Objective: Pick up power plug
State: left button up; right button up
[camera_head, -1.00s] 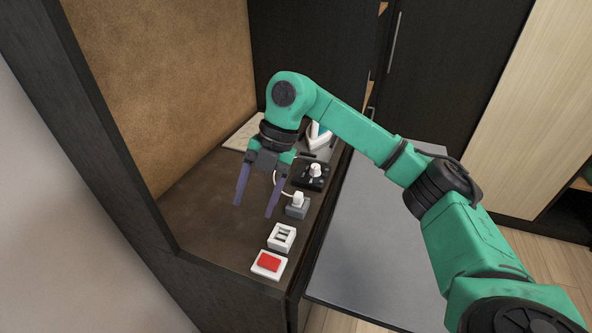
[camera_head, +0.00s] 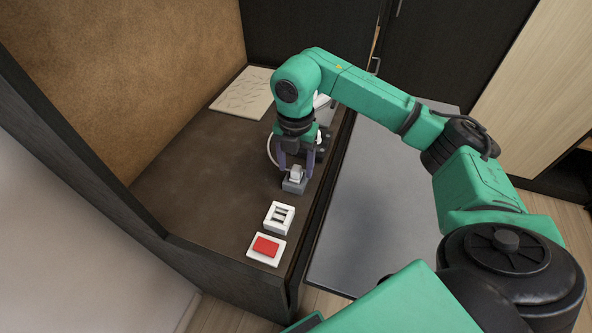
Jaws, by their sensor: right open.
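The white power plug (camera_head: 297,173) stands upright on a small grey block (camera_head: 294,187) near the right edge of the brown counter. A white cable (camera_head: 270,150) curves behind it to the left. My right gripper (camera_head: 296,174) points down with its purple fingers open, one on each side of the plug. I cannot tell whether the fingers touch it. My left gripper is not in view.
A white slotted block (camera_head: 279,217) and a red switch on a white base (camera_head: 265,248) sit nearer on the counter (camera_head: 200,185). A pale patterned panel (camera_head: 243,93) lies at the back. A dark device (camera_head: 323,139) is partly hidden behind my gripper. The counter's left part is clear.

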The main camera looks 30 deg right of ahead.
notch_tip(320, 180, down, 2)
grip_shut()
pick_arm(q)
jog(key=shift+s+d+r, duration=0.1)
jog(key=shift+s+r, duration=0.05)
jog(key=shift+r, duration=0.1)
pick_arm(e)
jog(key=shift+r, duration=0.1)
